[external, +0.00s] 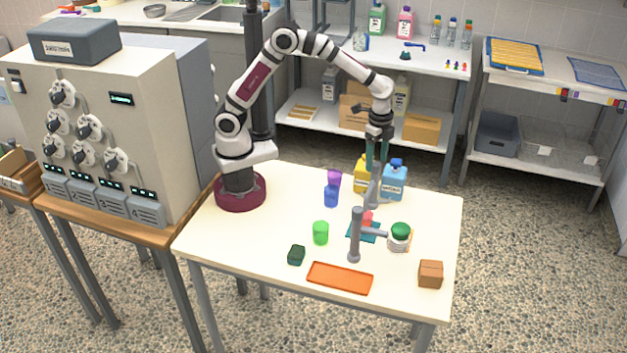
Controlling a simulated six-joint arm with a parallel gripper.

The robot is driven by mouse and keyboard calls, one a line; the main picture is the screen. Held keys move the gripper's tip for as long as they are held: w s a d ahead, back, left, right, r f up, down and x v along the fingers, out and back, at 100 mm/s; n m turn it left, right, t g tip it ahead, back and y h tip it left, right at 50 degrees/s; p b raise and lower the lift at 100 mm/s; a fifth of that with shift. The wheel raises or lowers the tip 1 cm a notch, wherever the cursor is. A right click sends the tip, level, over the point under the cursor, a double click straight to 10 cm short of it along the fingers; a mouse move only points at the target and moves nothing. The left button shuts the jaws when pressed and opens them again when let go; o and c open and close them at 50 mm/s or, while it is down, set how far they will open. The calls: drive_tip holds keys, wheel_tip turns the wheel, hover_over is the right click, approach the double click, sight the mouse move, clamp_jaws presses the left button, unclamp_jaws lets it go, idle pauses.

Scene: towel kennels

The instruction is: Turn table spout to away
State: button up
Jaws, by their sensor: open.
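The grey table spout (355,237) is an upright post near the front middle of the white table. A short horizontal arm (374,233) sticks out from it to the right, toward a white jar with a green lid (400,237). My gripper (377,172) is open and points down, above and behind the post, apart from it. Its teal fingers are near a yellow bottle (361,174) and a blue bottle (394,181). A grey tilted piece (371,194) shows below the fingers; I cannot tell whether they touch it.
A red item (367,218) on a teal cloth (357,231) lies behind the spout. An orange tray (340,278), dark green block (296,255), green cup (320,232) and brown box (430,274) stand around it. Blue and purple cups (332,196) stand farther back. The table's left front is clear.

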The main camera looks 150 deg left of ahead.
drive_tip(key=shift+f, duration=0.5)
clamp_jaws()
drive_tip(key=shift+r, duration=0.1)
idle(1.0)
